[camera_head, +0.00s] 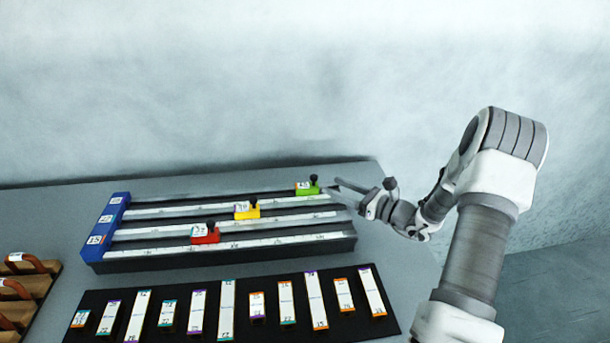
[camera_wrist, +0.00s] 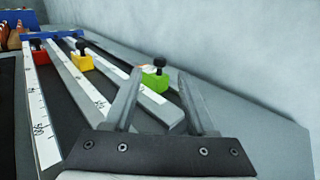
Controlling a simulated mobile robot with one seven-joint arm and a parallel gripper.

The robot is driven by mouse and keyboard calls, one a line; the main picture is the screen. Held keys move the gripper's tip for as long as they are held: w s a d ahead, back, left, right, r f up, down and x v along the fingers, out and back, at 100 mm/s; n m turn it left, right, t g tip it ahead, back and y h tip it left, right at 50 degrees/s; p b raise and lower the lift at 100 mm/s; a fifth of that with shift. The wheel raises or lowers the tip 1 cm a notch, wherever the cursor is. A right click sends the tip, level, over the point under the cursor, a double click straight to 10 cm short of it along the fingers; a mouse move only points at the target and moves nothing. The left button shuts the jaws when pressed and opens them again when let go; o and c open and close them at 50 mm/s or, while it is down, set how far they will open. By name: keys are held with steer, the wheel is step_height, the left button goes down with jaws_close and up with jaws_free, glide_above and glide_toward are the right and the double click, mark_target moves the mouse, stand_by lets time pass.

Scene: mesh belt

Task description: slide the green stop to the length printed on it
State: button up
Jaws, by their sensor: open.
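The green stop (camera_head: 307,188) with a black knob sits on the back rail, near that rail's right end. In the wrist view the green stop (camera_wrist: 155,80) shows beyond the fingertips, between their lines. My gripper (camera_head: 336,185) is open and empty, just right of the green stop and apart from it as far as I can tell. In the wrist view my gripper (camera_wrist: 158,85) has its two fingers spread. A white label is on the green stop, but its number is too small to read. The rails carry white scale strips (camera_head: 160,211).
A yellow stop (camera_head: 247,210) sits on the middle rail and a red stop (camera_head: 205,235) on the front rail. A blue end block (camera_head: 107,219) closes the left end. A black board (camera_head: 240,330) with several labelled strips lies in front. Wooden pieces with orange handles (camera_head: 22,290) stand at left.

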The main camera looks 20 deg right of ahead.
mark_target(307, 185)
steer(key=x, duration=1.1)
steer(key=shift+b, duration=0.4)
jaws_close()
stand_by(0.7)
